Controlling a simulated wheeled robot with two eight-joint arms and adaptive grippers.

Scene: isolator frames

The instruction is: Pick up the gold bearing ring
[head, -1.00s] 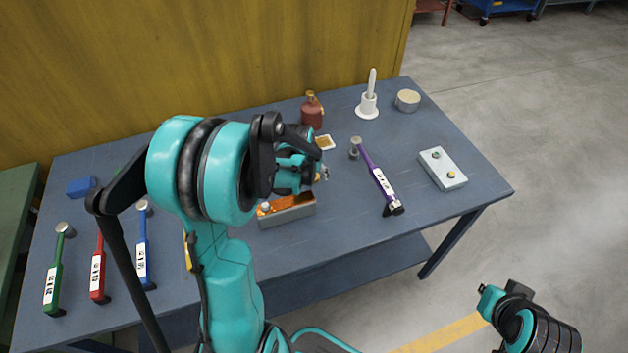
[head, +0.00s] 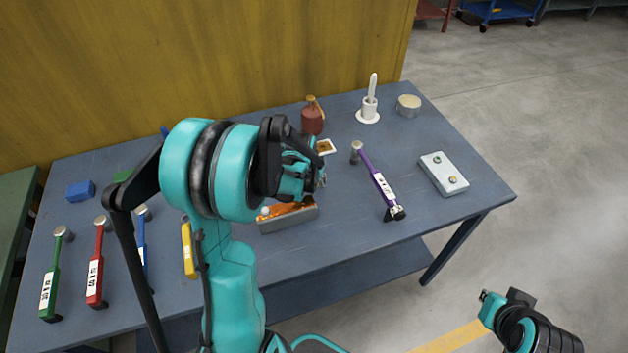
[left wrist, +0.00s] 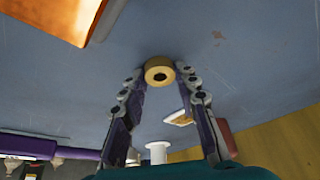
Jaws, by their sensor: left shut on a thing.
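The gold bearing ring (left wrist: 153,76) shows in the left wrist view as a short, thick gold ring with a dark hole. It sits between the fingertips of my left gripper (left wrist: 162,78), which is shut on it. In the head view my left gripper (head: 319,180) is over the table, just behind and right of the grey bin, and I cannot make out the ring there. My right gripper (head: 486,296) is off the table at the lower right, too small to tell open from shut.
A grey bin (head: 290,223) with orange inside stands below my left gripper. A purple-handled tool (head: 378,180) and a white two-knob box (head: 443,174) lie to the right. A red bottle (head: 312,120), white post (head: 368,112) and tan tin (head: 408,105) stand behind.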

